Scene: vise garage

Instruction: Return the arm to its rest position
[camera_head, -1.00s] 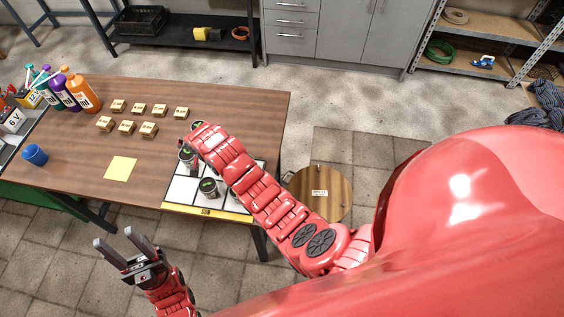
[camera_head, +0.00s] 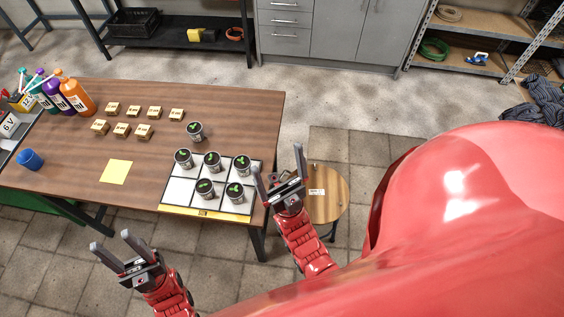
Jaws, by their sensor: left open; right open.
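My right gripper (camera_head: 279,180) is open and empty, just past the right edge of the wooden table (camera_head: 140,150), with its fingers pointing up in the picture. The stool shows behind it. My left gripper (camera_head: 110,247) is open and empty in front of the table's near edge, at the lower left. Several dark cans with green marks stand upright on a white grid board (camera_head: 180,194) with a yellow front strip. One more can (camera_head: 195,132) stands on the bare wood behind the board. Both grippers are apart from the cans.
Several small wooden blocks (camera_head: 122,130) stand at the table's middle. A yellow note (camera_head: 116,172), a blue cup (camera_head: 30,159) and an orange bottle (camera_head: 75,96) are to the left. A round wooden stool (camera_head: 330,190) stands right of the table. Grey cabinets (camera_head: 340,30) line the back.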

